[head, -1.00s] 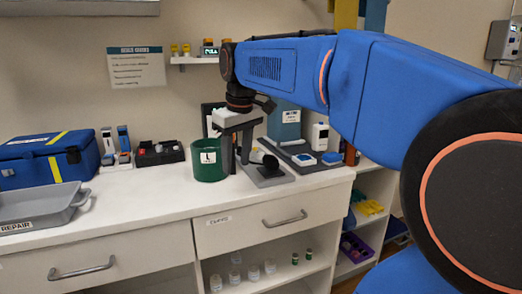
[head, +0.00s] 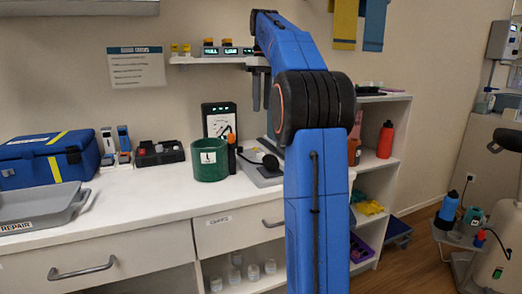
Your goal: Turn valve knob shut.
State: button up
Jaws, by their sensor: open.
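A dark rounded part (head: 270,162), which may be the valve knob, sits at a grey base (head: 252,172) on the counter. My arm hides the right side of this base, so I cannot tell how the knob is turned. My gripper (head: 261,98) hangs above and behind it, just below the small wall shelf. Its two dark fingers point down, apart, with nothing seen between them.
A green pot (head: 209,160) marked L stands left of the base. A dark panel with a white dial face (head: 219,121) and a dark orange-topped bottle (head: 232,153) are close by. A blue bag (head: 48,157) and a grey tray (head: 40,207) fill the left counter.

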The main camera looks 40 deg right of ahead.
jog(key=f, duration=1.7)
jog(key=shift+s+a+f, duration=0.1)
jog(key=shift+a+f, duration=0.1)
jog(key=shift+a, duration=0.1)
grip_shut()
